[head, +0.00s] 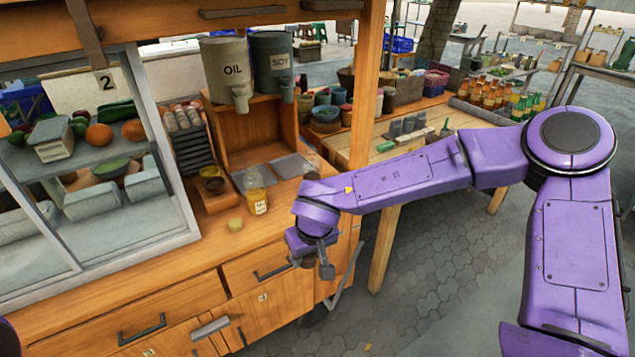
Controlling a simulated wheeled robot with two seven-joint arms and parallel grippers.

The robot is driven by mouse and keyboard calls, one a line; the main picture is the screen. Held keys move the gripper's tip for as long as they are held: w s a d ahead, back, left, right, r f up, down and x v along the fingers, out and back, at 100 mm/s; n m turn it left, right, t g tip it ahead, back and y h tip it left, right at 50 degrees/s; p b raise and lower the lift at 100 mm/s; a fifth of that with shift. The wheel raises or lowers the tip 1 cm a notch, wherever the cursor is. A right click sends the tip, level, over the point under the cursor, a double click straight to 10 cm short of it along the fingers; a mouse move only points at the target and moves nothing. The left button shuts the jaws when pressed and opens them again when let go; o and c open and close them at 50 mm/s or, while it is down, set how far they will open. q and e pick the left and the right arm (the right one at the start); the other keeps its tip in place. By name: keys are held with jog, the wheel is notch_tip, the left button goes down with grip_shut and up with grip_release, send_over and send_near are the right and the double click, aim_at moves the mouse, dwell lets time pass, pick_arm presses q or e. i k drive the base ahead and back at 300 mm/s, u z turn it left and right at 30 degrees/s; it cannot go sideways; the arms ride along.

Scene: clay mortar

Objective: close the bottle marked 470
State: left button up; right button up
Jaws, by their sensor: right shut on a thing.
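A clear bottle (255,190) with yellow contents and a pale label stands upright on the wooden counter; the marking is too small to read. A small pale-yellow round piece (235,224), possibly its lid, lies on the counter in front and to the left of it. My right gripper (326,268) hangs at the cart's right front corner, below the counter edge, right of the bottle and apart from it. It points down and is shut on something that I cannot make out. My left gripper is out of view.
Grey OIL (222,68) and SOY (271,62) dispensers stand behind the bottle. A glass case (75,190) borders the counter on the left. Small dark bowls (212,182) sit left of the bottle. Drawers with handles are below.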

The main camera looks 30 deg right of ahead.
aim_at(311, 163)
jog(key=z, duration=2.5)
jog(key=i, duration=2.55)
jog(key=u, duration=3)
